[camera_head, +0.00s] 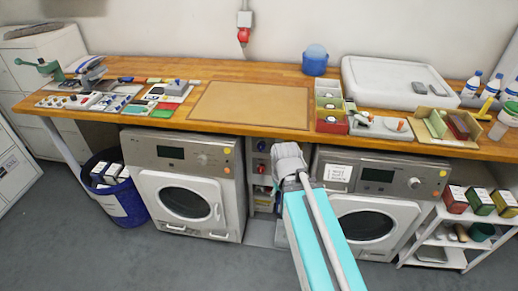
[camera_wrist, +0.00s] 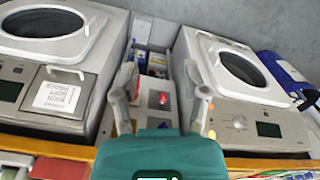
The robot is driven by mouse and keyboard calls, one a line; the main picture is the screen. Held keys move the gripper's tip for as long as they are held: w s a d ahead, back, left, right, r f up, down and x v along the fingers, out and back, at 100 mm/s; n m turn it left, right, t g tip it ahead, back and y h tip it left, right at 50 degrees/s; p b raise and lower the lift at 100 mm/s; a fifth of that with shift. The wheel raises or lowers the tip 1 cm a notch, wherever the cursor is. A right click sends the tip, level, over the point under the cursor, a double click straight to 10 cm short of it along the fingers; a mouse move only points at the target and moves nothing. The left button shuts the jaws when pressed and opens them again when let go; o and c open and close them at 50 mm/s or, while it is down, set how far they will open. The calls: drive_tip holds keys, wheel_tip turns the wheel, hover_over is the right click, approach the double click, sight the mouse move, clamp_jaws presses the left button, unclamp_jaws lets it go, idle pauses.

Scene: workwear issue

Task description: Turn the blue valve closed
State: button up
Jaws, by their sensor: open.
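Between the two washing machines is a narrow grey panel (camera_head: 262,150) with small fittings on it. A red fitting (camera_wrist: 162,98) shows on it in the wrist view, between and beyond my fingers. I cannot clearly make out a blue valve; the fittings are small and my gripper may hide some. My gripper (camera_head: 287,155) is in front of the gap between the machines, beside the panel in the head view. In the wrist view my gripper (camera_wrist: 160,72) has its two fingers spread wide, with nothing held between them.
The left washing machine (camera_head: 190,190) and right washing machine (camera_head: 385,185) flank the gap closely. The wooden worktop (camera_head: 330,78) overhangs it and carries trays and tools. A blue bin (camera_head: 118,200) stands left and a white shelf (camera_head: 440,240) right. The floor in front is clear.

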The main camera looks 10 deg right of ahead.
drive_tip(key=o, duration=0.4)
drive_tip(key=shift+w+d+f, duration=0.1)
drive_tip(key=shift+f, duration=0.1)
drive_tip(key=shift+o, duration=0.2)
drive_tip(key=w+d+f+n+t+h+b, duration=0.3)
drive_tip(key=w+d+f+n+b, duration=0.1)
drive_tip(key=w+f+b, duration=0.3)
drive_tip(key=shift+w+d+f+n+h+b, duration=0.2)
drive_tip(key=shift+w+d+n+h+b, duration=0.25)
drive_tip(key=shift+b, duration=0.75)
drive_tip(key=n+t+h+b, duration=0.2)
drive_tip(key=n+t+b, duration=1.2)
drive_tip(key=n+b, duration=1.4)
approach(260, 150)
drive_tip(key=s, duration=0.2)
drive_tip(key=shift+s+a+r+m, duration=0.1)
drive_tip(key=shift+s+a+m, duration=0.1)
drive_tip(key=shift+m, duration=0.05)
drive_tip(key=shift+w, duration=0.1)
drive_tip(key=shift+x, duration=6.8)
drive_tip(key=shift+a, duration=0.1)
